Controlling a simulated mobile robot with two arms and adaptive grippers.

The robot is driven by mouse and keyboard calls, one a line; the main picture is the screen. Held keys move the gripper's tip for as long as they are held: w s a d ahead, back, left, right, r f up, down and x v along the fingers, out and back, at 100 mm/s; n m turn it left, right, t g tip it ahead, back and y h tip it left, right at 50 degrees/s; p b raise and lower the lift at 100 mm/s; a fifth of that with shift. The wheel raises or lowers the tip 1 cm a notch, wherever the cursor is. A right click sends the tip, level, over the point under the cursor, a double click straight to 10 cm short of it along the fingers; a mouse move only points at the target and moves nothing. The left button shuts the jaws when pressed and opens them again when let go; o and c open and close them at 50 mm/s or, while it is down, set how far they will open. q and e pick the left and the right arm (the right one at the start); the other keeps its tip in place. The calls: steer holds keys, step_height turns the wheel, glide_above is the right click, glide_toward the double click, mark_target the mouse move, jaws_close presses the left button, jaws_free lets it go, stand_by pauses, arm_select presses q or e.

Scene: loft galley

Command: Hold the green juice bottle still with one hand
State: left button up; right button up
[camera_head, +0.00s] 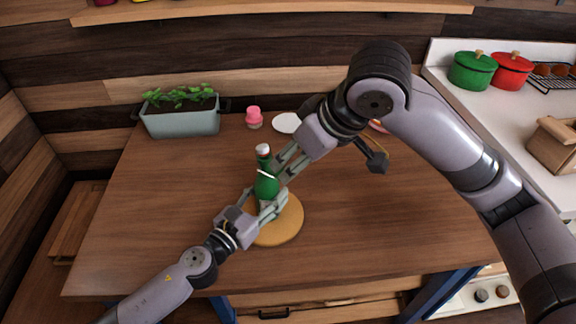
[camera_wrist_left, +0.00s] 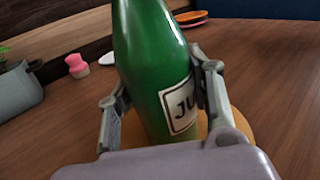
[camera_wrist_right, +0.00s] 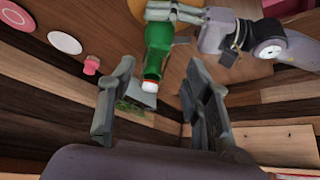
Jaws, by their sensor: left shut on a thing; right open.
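The green juice bottle (camera_head: 265,181) stands upright on a round wooden board (camera_head: 290,222) on the table, with a pale cap. My left gripper (camera_head: 268,203) is shut on the bottle's lower body. In the left wrist view its fingers lie on both sides of the bottle (camera_wrist_left: 152,60), next to a label reading "JU". My right gripper (camera_head: 284,165) is open, close to the bottle's upper part on the right. In the right wrist view the bottle (camera_wrist_right: 157,50) and its cap show beyond the open fingers, with nothing between them.
A planter (camera_head: 182,122) stands at the back left of the table. Green (camera_head: 472,70) and red (camera_head: 511,69) pots sit on the right counter. The table's left side is clear.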

arm_select(q)
steer(key=shift+f, duration=0.25)
arm_select(e)
steer(key=v, duration=0.6)
steer(key=shift+s+r, duration=0.1)
arm_select(q)
steer(key=o, duration=1.7)
steer(key=shift+r, duration=0.2)
steer(key=shift+c, duration=0.2)
steer(key=shift+a, duration=0.1)
